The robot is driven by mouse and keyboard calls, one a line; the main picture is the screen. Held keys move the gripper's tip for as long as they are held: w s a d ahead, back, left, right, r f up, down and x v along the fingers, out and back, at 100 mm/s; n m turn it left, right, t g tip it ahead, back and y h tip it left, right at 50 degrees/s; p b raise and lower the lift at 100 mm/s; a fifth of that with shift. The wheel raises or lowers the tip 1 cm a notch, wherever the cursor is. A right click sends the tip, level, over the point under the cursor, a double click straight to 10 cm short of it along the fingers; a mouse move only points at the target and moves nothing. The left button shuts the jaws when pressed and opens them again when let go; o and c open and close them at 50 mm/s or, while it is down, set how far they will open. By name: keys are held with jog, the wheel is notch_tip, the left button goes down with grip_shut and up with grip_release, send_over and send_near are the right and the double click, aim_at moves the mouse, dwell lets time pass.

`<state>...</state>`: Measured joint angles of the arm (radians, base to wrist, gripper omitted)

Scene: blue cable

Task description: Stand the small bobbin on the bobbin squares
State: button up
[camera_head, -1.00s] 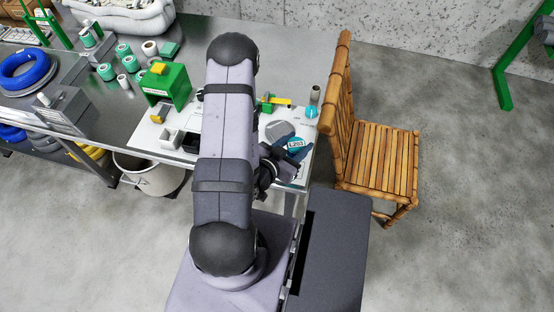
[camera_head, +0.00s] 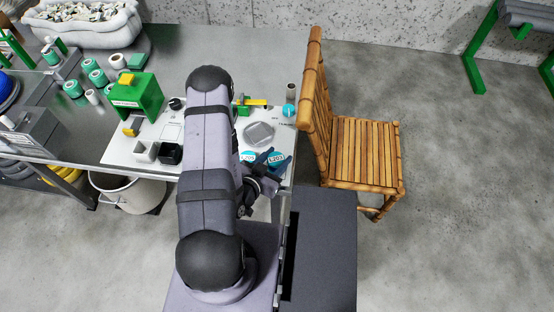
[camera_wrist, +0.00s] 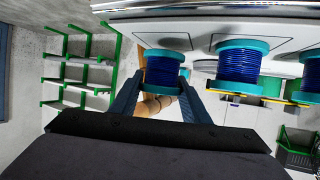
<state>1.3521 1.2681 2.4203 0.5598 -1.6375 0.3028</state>
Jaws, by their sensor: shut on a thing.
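My gripper (camera_head: 271,163) is shut on the small bobbin, a blue-wound spool with teal flanges. Its labelled top (camera_head: 277,158) shows between the dark blue fingers at the board's front right. The wrist view, which looks upside down, shows this bobbin (camera_wrist: 162,72) upright between my fingertips (camera_wrist: 161,84). Its lower flange is close to an outlined square (camera_wrist: 148,42) on the board; I cannot tell whether it touches. A larger blue bobbin (camera_wrist: 241,66) stands upright on the neighbouring square; its teal top (camera_head: 248,156) shows left of my gripper. Another bobbin (camera_wrist: 309,78) is cut off at the edge.
A teal-topped piece (camera_head: 289,110) and a grey cylinder (camera_head: 291,91) stand farther back. A bamboo chair (camera_head: 365,155) stands right of the table.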

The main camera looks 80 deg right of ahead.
aim_at(271, 166)
jog(key=shift+f, duration=0.65)
jog(key=shift+f, duration=0.15)
jog(key=o, duration=0.9)
jog(key=shift+w+a+r, duration=0.1)
jog(key=shift+a+r, duration=0.05)
jog(key=shift+r, duration=0.1)
jog(key=shift+p+v, duration=0.7)
jog(key=shift+v, duration=1.9)
